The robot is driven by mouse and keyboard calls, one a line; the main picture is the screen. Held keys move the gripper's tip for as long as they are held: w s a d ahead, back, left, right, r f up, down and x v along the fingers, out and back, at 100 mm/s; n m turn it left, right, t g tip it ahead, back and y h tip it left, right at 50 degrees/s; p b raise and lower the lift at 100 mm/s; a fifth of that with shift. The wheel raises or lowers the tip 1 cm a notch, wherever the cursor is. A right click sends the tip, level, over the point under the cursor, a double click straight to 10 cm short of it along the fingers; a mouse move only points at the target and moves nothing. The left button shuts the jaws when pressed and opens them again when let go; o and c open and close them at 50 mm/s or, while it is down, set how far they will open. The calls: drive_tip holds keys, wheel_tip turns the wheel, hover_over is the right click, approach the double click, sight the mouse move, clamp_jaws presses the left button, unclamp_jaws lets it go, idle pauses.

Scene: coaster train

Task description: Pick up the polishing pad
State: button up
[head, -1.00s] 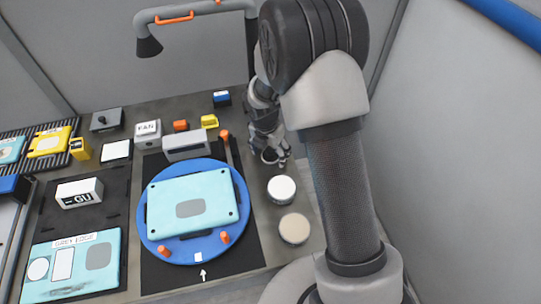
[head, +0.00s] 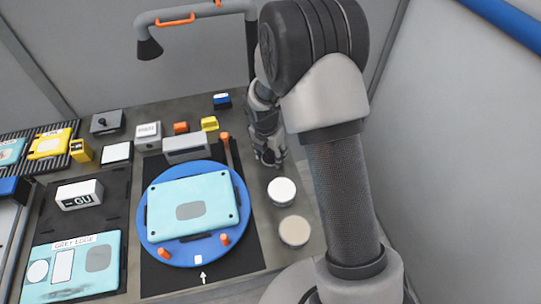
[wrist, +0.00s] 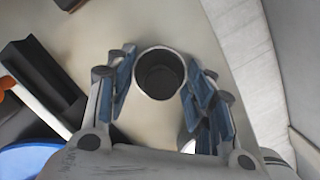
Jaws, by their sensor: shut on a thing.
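My gripper (wrist: 160,85) has its fingers on both sides of a round, cup-like grey piece (wrist: 160,60) with a pale rim and dark inside, and is shut on it. In the head view my gripper (head: 269,160) is low over the right side of the bench, behind a white-topped round piece (head: 281,190). A cream-topped round piece (head: 294,231) stands nearer the front. None of these round pieces has a readable label, so I cannot tell which is the polishing pad. The held piece is mostly hidden by my fingers in the head view.
A blue turntable (head: 241,205) bearing a light blue panel (head: 215,191) with orange pegs lies left of my gripper. A grey block (head: 186,148) stands behind it. A grey wall (head: 450,150) rises at the right.

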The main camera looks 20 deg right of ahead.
sight(270, 152)
drive_tip(key=shift+r, duration=0.1)
wheel_tip(270, 152, up, 20)
drive_tip(key=p, duration=0.5)
drive_tip(key=shift+p, duration=0.4)
drive_tip(key=o, duration=0.7)
drive_tip(key=shift+c, duration=0.2)
drive_tip(key=c, duration=0.4)
